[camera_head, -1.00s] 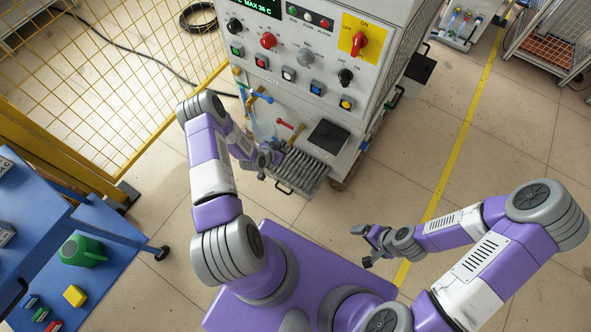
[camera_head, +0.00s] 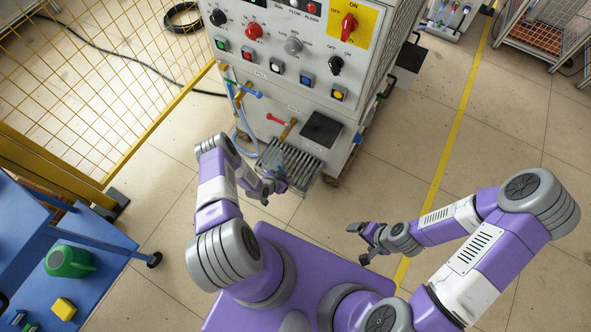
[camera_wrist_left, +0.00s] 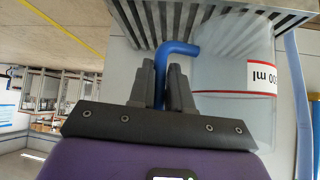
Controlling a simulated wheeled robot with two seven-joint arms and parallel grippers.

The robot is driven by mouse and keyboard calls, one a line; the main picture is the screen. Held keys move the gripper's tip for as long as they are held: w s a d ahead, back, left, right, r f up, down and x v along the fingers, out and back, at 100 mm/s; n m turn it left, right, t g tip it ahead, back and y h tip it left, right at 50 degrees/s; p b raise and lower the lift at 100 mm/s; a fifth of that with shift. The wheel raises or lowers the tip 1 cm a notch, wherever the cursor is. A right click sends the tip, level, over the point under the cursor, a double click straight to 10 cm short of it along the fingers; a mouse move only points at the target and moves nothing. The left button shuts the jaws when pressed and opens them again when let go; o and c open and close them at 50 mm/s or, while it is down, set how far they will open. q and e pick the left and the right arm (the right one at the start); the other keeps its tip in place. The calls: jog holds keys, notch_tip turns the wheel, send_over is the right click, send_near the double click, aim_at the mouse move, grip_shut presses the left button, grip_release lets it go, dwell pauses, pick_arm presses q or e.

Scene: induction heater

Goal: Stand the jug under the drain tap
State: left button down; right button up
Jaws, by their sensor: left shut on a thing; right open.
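The jug (camera_wrist_left: 235,75) is translucent, with a red-edged volume label and a blue handle (camera_wrist_left: 180,48). My left gripper (camera_wrist_left: 163,75) is shut on the handle. The wrist picture is upside down, and the jug looks upright in it. In the head view my left gripper (camera_head: 270,187) is at the near edge of the slatted grate (camera_head: 297,160); the jug is hardly distinguishable there. A red-handled brass tap (camera_head: 288,130) and a blue-handled tap (camera_head: 243,90) stick out of the machine above. My right gripper (camera_head: 364,243) is open and empty, right of my base.
The grey machine (camera_head: 290,45) carries knobs and buttons. A blue hose (camera_head: 240,140) hangs left of the grate. A yellow mesh fence (camera_head: 110,80) stands left. Floor is free at right.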

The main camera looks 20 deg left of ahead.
pick_arm(q)
jog(key=w+f+b, duration=0.1)
jog(key=w, duration=0.1)
jog(key=w+d+f+b, duration=0.1)
jog(key=w, duration=0.1)
jog(key=w+d+f+b, duration=0.1)
jog(key=w, duration=0.2)
jog(key=shift+w+f+b, duration=0.1)
jog(key=shift+f+b, duration=0.2)
jog(key=shift+b, duration=0.05)
jog(key=shift+a+r, duration=0.1)
jog(key=c, duration=1.1)
grip_release()
jog(key=shift+o, duration=0.2)
